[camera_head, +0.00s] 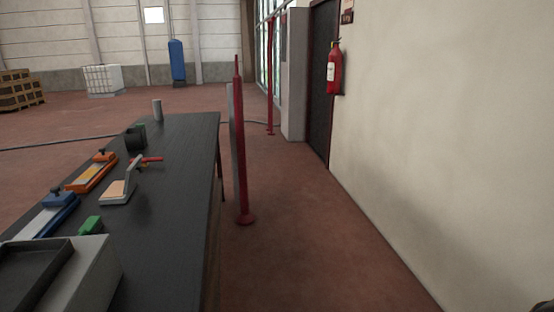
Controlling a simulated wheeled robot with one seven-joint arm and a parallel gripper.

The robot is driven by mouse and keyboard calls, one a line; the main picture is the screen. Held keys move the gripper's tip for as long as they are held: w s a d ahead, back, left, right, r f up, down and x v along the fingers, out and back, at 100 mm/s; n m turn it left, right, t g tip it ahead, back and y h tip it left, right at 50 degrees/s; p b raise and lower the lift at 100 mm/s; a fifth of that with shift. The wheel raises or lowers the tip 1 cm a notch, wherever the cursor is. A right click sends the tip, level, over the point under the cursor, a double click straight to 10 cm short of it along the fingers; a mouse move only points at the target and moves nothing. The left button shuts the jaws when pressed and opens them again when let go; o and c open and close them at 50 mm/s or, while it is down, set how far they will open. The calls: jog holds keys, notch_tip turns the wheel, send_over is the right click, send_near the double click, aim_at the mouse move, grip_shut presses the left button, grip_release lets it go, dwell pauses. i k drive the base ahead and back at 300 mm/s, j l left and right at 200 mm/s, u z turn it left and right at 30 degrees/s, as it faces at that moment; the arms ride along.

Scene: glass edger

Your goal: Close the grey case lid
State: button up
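A small light-grey case (113,198) lies on the dark table, left of the picture's middle. A pinkish-tan surface shows on its top face. A thin grey panel (135,170) stands steeply raised at its right rear side and looks like its lid, open. The hinge is too small to make out. My gripper cannot be made out; only a dark bit of something shows in the bottom right corner.
The dark table (175,215) holds an orange tool (92,173), a blue tool (48,216), a green block (90,226), a grey cylinder (157,109) and a large grey box (95,278). A red post (241,150) stands beside the table.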

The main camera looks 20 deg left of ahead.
aim_at(133, 172)
jog(key=i+l+u, duration=0.1)
jog(key=u, duration=0.4)
jog(key=i+l+u, duration=0.15)
jog(key=u, duration=0.3)
jog(key=i+l+u, duration=0.1)
jog(key=l+u, duration=0.15)
jog(key=u, duration=0.25)
jog(key=i+l+u, duration=0.1)
jog(key=u, duration=0.35)
jog(key=i+l+z, duration=0.25)
jog(key=i, duration=0.25)
jog(key=i+l+z, duration=0.3)
jog(key=i, duration=0.2)
jog(key=i+u, duration=0.25)
jog(key=u, duration=0.15)
jog(key=i+l+u, duration=0.15)
jog(key=u, duration=0.25)
jog(key=i+l+u, duration=0.2)
jog(key=u, duration=0.15)
jog(key=i+l+u, duration=0.25)
jog(key=u, duration=0.15)
